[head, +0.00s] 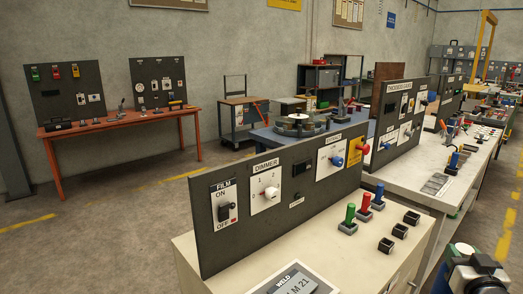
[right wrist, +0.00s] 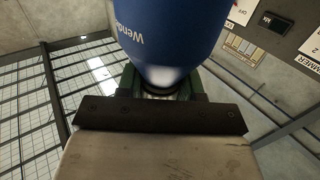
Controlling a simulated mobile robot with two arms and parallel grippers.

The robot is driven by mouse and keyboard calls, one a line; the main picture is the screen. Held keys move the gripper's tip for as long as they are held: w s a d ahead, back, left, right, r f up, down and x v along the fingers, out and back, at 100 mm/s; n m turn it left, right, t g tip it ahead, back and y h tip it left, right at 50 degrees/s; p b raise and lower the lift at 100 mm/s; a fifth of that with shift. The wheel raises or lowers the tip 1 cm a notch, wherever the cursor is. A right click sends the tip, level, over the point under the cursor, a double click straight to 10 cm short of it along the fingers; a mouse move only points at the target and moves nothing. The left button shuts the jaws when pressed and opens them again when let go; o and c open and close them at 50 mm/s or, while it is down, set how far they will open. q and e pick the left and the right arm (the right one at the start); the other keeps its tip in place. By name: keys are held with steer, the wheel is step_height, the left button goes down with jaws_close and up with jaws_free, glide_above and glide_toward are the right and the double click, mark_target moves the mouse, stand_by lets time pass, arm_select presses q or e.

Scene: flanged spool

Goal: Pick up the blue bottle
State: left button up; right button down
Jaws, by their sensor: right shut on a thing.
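The blue bottle (right wrist: 168,35) fills the top middle of the right wrist view, with white lettering upside down on its side. My right gripper (right wrist: 165,85) is shut on it, with a dark green finger on each side of its narrower end. In the head view my right gripper (head: 472,268) shows at the lower right corner, cut off by the frame edge. The bottle cannot be clearly made out there. My left gripper is not in view.
Another pale table (head: 410,180) stands behind. An orange table (head: 120,122) is at the left, with open floor before it.

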steer(key=s+a+f+n+y, duration=0.1)
steer(key=s+a+f, duration=0.25)
steer(key=a, duration=0.35)
steer(key=s+a+f+n+y, duration=0.1)
steer(key=s+a+f+y, duration=0.15)
steer(key=a+f, duration=0.3)
steer(key=s+a+p, duration=0.1)
steer(key=s+a, duration=0.9)
steer(key=a, duration=0.2)
steer(key=shift+n, duration=0.3)
steer(key=shift+w+a+y, duration=0.1)
steer(key=shift+y, duration=0.15)
